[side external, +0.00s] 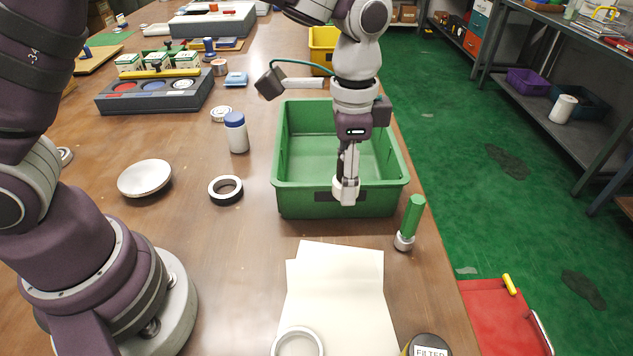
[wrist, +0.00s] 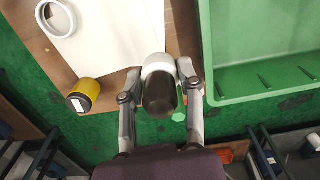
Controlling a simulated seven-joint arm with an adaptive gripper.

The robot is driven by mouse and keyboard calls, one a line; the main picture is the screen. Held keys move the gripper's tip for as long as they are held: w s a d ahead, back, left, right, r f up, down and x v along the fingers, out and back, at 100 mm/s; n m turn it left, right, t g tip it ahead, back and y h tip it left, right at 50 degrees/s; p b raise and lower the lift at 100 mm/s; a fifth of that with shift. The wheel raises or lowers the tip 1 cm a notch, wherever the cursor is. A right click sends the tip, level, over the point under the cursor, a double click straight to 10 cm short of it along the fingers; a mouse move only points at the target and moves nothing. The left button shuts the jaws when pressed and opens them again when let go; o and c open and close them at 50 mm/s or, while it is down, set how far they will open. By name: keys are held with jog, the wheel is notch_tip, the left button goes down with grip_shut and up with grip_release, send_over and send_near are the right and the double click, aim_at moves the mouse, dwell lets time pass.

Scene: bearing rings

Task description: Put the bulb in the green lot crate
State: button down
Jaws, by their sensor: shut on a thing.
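My gripper (side external: 346,186) points down and is shut on the bulb, a white rounded piece (side external: 340,190). In the wrist view the bulb (wrist: 158,66) sits between the two fingers (wrist: 160,88), with a dark end facing the camera. The green lot crate (side external: 288,205) is a deep, open-topped tray, and its inside looks empty. In the side view my gripper and the bulb overlap the crate's near wall. In the wrist view the crate (wrist: 207,60) lies to the right of the fingers, so the bulb is outside its rim.
A green-handled tool (side external: 412,218) stands right of the crate, near the table edge. White sheets (side external: 340,290) lie in front, with a white ring (side external: 298,342) and a filter can (side external: 428,345) nearby. A blue-capped bottle (side external: 236,134) and a dark-sided ring (side external: 226,190) stand left.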

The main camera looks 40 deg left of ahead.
aim_at(356, 281)
jog(key=s+d+f+m, duration=0.2)
jog(key=d+m, duration=0.2)
jog(key=d, duration=0.1)
jog(key=shift+s+d+f, duration=0.15)
jog(key=shift+s, duration=0.05)
notch_tip(356, 281, down, 10)
jog(key=shift+r, duration=0.2)
jog(key=shift+f, duration=0.2)
jog(key=c, duration=0.7)
grip_release()
